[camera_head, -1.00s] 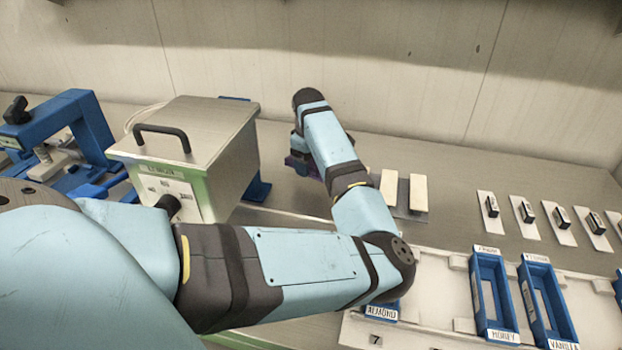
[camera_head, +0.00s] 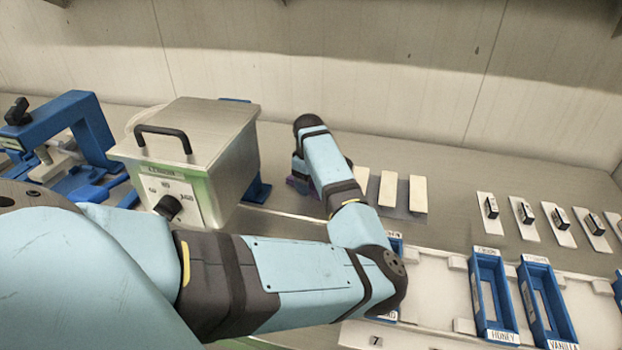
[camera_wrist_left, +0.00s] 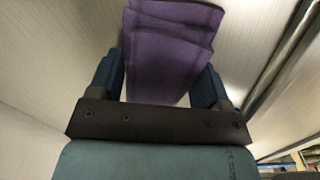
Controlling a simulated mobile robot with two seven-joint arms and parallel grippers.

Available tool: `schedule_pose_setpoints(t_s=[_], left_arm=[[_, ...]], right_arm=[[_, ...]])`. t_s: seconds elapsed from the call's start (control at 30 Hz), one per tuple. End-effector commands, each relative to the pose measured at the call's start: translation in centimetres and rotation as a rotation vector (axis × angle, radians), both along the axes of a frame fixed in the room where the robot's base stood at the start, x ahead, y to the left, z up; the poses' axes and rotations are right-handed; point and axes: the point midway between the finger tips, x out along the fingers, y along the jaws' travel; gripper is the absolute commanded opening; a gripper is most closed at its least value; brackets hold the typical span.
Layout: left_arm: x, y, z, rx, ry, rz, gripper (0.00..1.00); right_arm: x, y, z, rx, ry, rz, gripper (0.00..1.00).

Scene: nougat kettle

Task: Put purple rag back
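The purple rag (camera_wrist_left: 168,55) fills the space between the two fingers of my left gripper (camera_wrist_left: 160,80) in the left wrist view. It looks folded in layers, and the fingers sit against its two sides. In the head view only a small purple part of the rag (camera_head: 299,184) shows below my left wrist, to the right of the steel kettle. My left gripper (camera_head: 305,178) is mostly hidden there by my own arm. How the rag meets the counter cannot be seen. My right gripper is in neither view.
The steel kettle (camera_head: 205,125) with its black handle stands just left of the gripper. Pale bars on a grey plate (camera_head: 403,212) lie close to its right. Blue labelled trays (camera_head: 492,300) stand on a white rack at front right. The back counter is clear.

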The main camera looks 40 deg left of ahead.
Motion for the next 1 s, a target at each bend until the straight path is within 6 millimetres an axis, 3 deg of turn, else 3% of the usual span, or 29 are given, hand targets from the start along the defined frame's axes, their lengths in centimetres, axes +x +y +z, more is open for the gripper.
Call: schedule_pose_setpoints(t_s=[0.1, 0.63, 1.0], left_arm=[[-0.2, -0.1, -0.4, -0.005, 0.007, 0.002, 0.96], [-0.4, -0.2, -0.4, -0.011, 0.014, 0.003, 0.96], [-0.5, 0.0, 7.7, -0.004, 0.006, 0.002, 0.96]], right_arm=[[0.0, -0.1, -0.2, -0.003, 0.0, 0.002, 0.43], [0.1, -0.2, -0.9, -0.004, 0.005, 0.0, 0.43], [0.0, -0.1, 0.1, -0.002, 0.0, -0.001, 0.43]])
